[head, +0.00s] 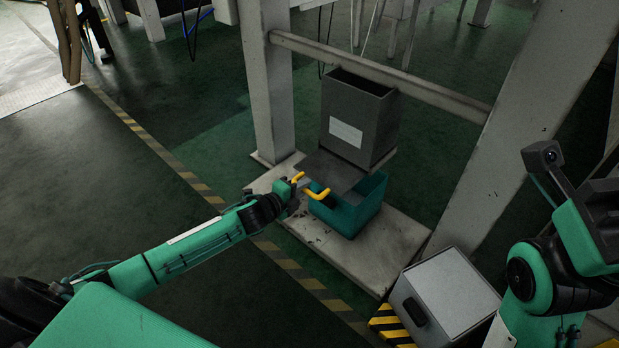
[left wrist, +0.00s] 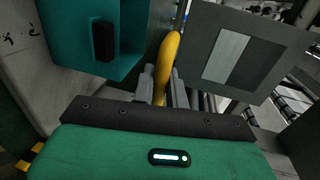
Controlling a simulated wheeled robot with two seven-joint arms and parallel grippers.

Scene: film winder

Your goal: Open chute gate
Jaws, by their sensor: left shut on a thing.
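The chute (head: 375,125) is a dark grey open-topped box with a white label, standing by the metal frame. Its gate is a flat dark grey plate (head: 327,169) that sticks out at the chute's lower front. The gate has a yellow handle (head: 318,191). My left gripper (head: 296,189) is shut on the yellow handle, which also shows upright between the fingers in the left wrist view (left wrist: 167,62). A teal bin (head: 351,211) stands below the chute and gate. Part of the handle is hidden by my gripper. The fingers of my right gripper are out of sight.
The pale base plate (head: 385,250) carries the bin and frame. A frame post (head: 268,85), a slanted post (head: 510,125) and a crossbar (head: 430,92) surround the chute. A grey box (head: 450,285) with striped edging stands at lower right. The floor at left is clear.

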